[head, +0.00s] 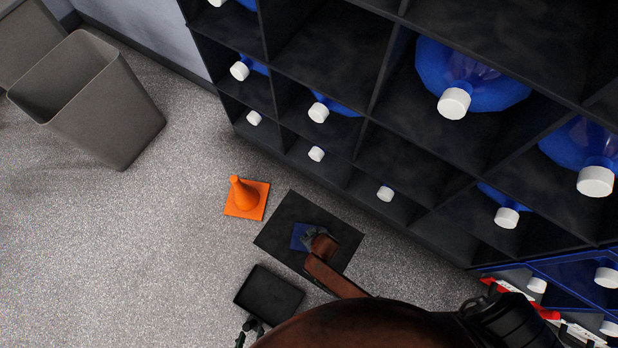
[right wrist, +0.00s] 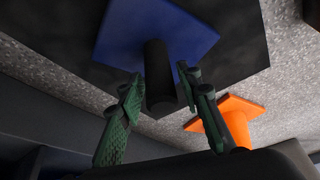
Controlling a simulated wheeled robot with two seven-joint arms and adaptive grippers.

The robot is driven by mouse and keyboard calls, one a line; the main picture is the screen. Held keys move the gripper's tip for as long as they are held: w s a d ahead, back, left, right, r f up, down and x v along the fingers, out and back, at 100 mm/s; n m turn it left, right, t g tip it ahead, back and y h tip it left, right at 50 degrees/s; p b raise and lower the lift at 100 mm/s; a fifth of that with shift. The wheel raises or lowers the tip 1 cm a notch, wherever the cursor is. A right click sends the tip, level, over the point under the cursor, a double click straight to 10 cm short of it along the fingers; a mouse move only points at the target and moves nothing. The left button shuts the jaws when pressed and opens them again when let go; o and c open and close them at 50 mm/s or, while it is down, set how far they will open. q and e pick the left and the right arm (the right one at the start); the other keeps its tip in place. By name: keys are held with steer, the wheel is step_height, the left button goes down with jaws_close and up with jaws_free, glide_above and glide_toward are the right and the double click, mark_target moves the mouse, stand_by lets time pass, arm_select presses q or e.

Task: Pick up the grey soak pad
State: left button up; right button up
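A dark grey square pad (head: 280,240) lies flat on the floor and also fills the upper part of the right wrist view (right wrist: 240,55). A blue square plate (head: 298,232) lies on its middle. In the right wrist view a black upright post (right wrist: 160,85) stands on the blue plate (right wrist: 120,35). My right gripper (head: 309,238) is over the blue plate. Its green-padded fingers (right wrist: 160,88) are apart, one on each side of the post, and I see no clear contact. My left gripper (head: 250,328) is at the bottom edge, mostly cut off.
An orange cone (head: 245,195) stands left of the pad and shows in the right wrist view (right wrist: 238,125). A black tray (head: 268,296) is on the floor below the pad. A dark shelf (head: 330,45) with blue bottles rises behind. A grey bin (head: 110,115) stands left; the floor between is clear.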

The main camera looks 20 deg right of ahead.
jaws_close()
stand_by(0.6)
